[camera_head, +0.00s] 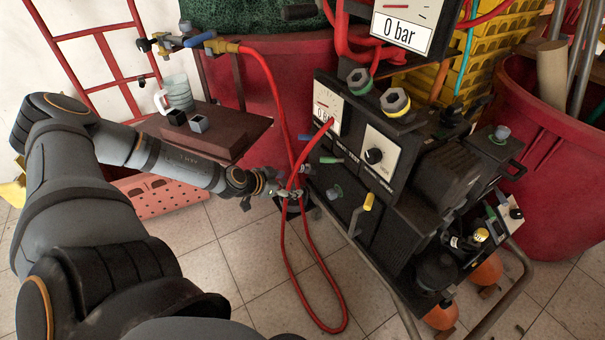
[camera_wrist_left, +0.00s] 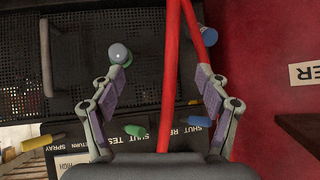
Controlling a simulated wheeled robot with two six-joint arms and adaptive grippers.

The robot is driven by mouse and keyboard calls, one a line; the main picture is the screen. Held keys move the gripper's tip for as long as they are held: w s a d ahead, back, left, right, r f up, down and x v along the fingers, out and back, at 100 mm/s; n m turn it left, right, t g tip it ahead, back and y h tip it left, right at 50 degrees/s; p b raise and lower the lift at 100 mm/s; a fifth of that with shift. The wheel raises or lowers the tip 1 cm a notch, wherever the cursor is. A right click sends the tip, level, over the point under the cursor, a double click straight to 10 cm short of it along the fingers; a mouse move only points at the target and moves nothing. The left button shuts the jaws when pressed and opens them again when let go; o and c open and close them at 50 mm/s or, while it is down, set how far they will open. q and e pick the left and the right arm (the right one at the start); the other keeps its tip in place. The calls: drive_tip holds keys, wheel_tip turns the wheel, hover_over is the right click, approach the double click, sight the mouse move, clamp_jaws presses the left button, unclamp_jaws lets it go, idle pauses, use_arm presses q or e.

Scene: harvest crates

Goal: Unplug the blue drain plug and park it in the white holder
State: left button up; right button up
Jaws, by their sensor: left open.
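In the left wrist view a small blue plug-like piece (camera_wrist_left: 208,37) shows beyond the fingertips, beside the red hose; I cannot be sure that it is the drain plug. My left gripper (camera_wrist_left: 162,75) is open, with the red hose (camera_wrist_left: 170,60) crossing the gap between its fingers. I cannot tell whether they touch. In the head view my left gripper (camera_head: 290,191) is at the left side of the black machine (camera_head: 340,215), beside the hose. I cannot make out the white holder. My right gripper is not in view.
Green (camera_head: 331,160) and yellow (camera_head: 369,201) levers stick out from the machine. A brown shelf (camera_head: 220,145) is at the left, with a red tub (camera_head: 250,70) behind. Tiled floor is open below.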

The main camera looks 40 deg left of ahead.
use_arm(q)
drive_tip(key=s+f+n+g+y, duration=0.1)
drive_tip(key=s+f+n+y, duration=0.2)
drive_tip(key=s+y, duration=0.3)
drive_tip(key=shift+s+d+f+n+y, duration=0.15)
drive_tip(key=shift+s+f+n+y, duration=0.4)
drive_tip(key=shift+s, duration=1.6)
drive_tip(key=shift+r+h, duration=0.15)
drive_tip(key=shift+h, duration=0.1)
